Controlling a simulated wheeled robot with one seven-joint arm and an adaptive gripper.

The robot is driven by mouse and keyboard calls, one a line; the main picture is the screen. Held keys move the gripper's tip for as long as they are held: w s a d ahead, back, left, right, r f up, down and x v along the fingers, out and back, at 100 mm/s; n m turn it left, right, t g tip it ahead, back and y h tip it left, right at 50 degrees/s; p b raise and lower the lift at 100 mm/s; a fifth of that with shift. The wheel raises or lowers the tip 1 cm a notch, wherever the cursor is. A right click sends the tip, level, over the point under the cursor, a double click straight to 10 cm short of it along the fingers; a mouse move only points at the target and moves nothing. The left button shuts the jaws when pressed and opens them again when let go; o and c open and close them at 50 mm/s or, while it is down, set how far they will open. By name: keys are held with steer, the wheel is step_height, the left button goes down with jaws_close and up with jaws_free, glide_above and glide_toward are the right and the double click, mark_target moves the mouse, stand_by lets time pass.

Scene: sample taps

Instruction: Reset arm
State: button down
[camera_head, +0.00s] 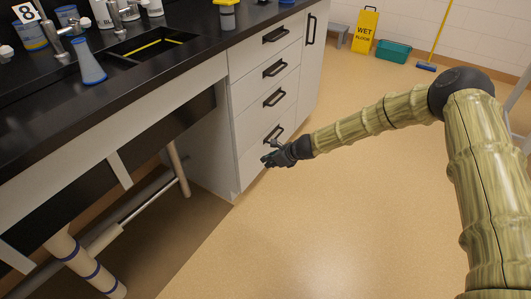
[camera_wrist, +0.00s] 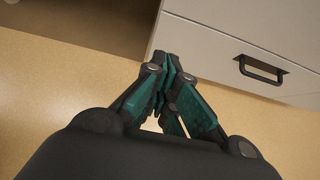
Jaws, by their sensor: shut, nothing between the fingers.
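My arm reaches from the right of the head view toward the drawer cabinet. My gripper (camera_head: 268,160) is at the arm's end, low in front of the bottom drawer. In the wrist view my gripper (camera_wrist: 168,75) has its fingertips together, with nothing between them. It points toward the lower corner of the cabinet. I cannot tell whether it touches the cabinet.
The white drawer cabinet (camera_head: 256,97) has several dark handles. A black counter (camera_head: 130,75) with a sink, taps and bottles is at the left. A yellow wet floor sign (camera_head: 365,30), a teal tub (camera_head: 394,51) and a broom stand at the back. The floor (camera_head: 330,220) is clear.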

steer(key=s+d+f+n+g+h, duration=0.15)
steer(key=s+d+f+n, duration=0.3)
steer(key=s, duration=0.55)
steer(key=s+d+f+n+g+h, duration=0.1)
steer(key=s+d+f+n+h, duration=0.2)
steer(key=s+f, duration=0.5)
steer(key=s+d+f+n+g+h, duration=0.1)
steer(key=s+d+f+n, duration=0.3)
steer(key=s, duration=0.8)
steer(key=s+d+r+n+h, duration=0.1)
steer(key=s+d+n, duration=0.2)
steer(key=s+d, duration=0.3)
steer(key=s+d+n+h, duration=0.1)
steer(key=s+d+n, duration=0.3)
steer(key=s, duration=0.5)
steer(key=s+d+r+n+p, duration=0.1)
steer(key=s+d+r+n, duration=0.45)
steer(key=s, duration=0.55)
step_height(320, 180, up, 24)
steer(key=p, duration=2.3)
steer(key=shift+w+d+r+m+g+p, duration=0.2)
steer(key=shift+w+d+m+g+p, duration=0.05)
steer(key=shift+d+m+g+p, duration=0.15)
steer(key=shift+h, duration=0.25)
